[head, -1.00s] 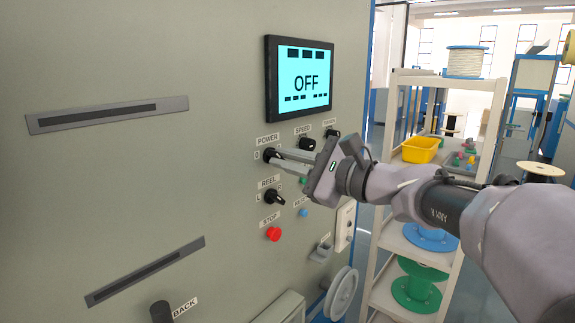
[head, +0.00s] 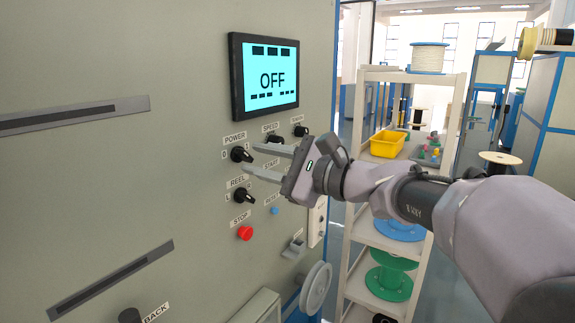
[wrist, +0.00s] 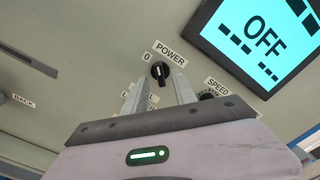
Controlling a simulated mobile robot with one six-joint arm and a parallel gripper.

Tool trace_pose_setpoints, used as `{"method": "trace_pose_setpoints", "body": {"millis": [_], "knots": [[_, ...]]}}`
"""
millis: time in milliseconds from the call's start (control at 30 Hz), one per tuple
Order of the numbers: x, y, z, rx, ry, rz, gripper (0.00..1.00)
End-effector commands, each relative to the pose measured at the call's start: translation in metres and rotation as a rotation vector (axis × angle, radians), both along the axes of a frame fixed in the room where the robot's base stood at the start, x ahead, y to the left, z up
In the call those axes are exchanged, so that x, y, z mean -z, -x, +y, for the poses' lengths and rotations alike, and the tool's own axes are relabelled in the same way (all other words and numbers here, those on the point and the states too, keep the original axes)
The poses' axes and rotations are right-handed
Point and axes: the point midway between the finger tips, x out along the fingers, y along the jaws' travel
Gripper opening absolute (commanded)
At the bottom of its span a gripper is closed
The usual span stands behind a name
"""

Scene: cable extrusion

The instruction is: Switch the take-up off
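The take-up machine's panel (head: 120,200) carries a screen (head: 270,75) reading OFF. The black POWER knob (head: 241,155) is below the screen, with a 0 mark at its left; it also shows in the wrist view (wrist: 161,71). My gripper (head: 257,160) is open, its two fingers apart, pointing at the POWER knob. In the wrist view the knob lies just beyond and between the fingertips (wrist: 157,85); the fingers appear clear of it.
Near the fingers are the SPEED knob (head: 272,137), the REEL knob (head: 242,196), a blue button (head: 275,211) and the red STOP button (head: 244,233). A shelf rack (head: 358,150) with a yellow bin (head: 387,143) and spools stands at the right.

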Motion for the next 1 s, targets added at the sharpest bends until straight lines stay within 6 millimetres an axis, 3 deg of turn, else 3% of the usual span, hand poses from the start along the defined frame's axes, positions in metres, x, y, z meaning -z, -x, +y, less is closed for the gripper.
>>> {"method": "trace_pose_setpoints", "body": {"millis": [300,500,900,1000], "knots": [[-0.004,0.061,-0.08,0.008,-0.001,-0.001,0.33],[-0.002,0.088,-0.115,0.005,0.0,-0.001,0.33],[-0.001,0.097,-0.123,0.0,0.001,-0.001,0.33],[0.013,0.109,-0.105,-0.031,0.076,0.022,0.33]]}}
